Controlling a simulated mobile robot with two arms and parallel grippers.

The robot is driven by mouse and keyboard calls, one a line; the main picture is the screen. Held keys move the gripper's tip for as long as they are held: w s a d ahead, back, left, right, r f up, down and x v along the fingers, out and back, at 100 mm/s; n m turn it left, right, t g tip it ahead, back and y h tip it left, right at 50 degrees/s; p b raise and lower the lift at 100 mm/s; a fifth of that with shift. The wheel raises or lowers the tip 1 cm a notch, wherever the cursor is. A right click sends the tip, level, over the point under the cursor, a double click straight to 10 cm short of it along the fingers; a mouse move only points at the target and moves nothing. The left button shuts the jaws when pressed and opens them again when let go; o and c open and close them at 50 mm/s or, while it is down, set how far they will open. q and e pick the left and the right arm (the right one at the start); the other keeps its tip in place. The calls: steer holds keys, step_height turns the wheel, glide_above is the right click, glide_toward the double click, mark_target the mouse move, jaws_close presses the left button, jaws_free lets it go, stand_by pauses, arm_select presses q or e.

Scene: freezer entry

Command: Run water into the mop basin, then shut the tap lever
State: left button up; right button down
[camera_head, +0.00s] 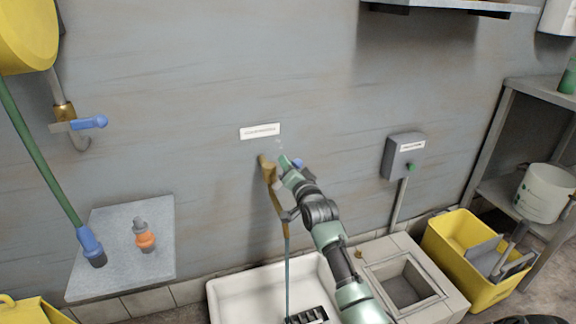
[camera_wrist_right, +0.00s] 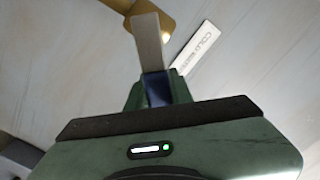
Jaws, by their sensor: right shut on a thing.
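The brass tap (camera_head: 268,172) is on the grey wall below a small white label. A thin bluish stream of water (camera_head: 287,272) runs from its spout down into the white mop basin (camera_head: 222,294). My right gripper (camera_head: 288,165) is at the top of the tap, shut on the blue tap lever (camera_head: 299,163), mostly hidden by the fingers. In the wrist view, the blue lever (camera_wrist_right: 157,90) sits between the fingers, with a grey stem running up to the brass body. My left gripper is not in view.
A second tap with a blue lever (camera_head: 92,122) is on the wall at left, beside a yellow hose reel (camera_head: 26,36). A grey switch box (camera_head: 404,156) is right of my arm. A yellow mop bucket (camera_head: 455,245) stands at right. A dark grate (camera_head: 307,314) is in the basin.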

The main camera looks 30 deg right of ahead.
steer(key=shift+f, duration=0.1)
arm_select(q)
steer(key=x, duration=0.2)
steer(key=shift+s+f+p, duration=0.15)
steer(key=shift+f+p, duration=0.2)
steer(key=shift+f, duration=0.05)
arm_select(e)
steer(key=f+m, duration=0.1)
steer(key=m, duration=0.2)
steer(key=d+f+m, duration=0.1)
steer(key=f+m, duration=0.1)
steer(key=m, duration=0.1)
steer(key=f+m, duration=0.1)
steer(key=m, duration=0.2)
steer(key=shift+s+d+f, duration=0.2)
steer(key=shift+d+f, duration=0.15)
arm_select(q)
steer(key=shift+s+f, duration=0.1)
arm_select(e)
steer(key=c, duration=1.2)
jaws_free()
steer(key=shift+r, duration=0.1)
steer(key=shift+c, duration=0.2)
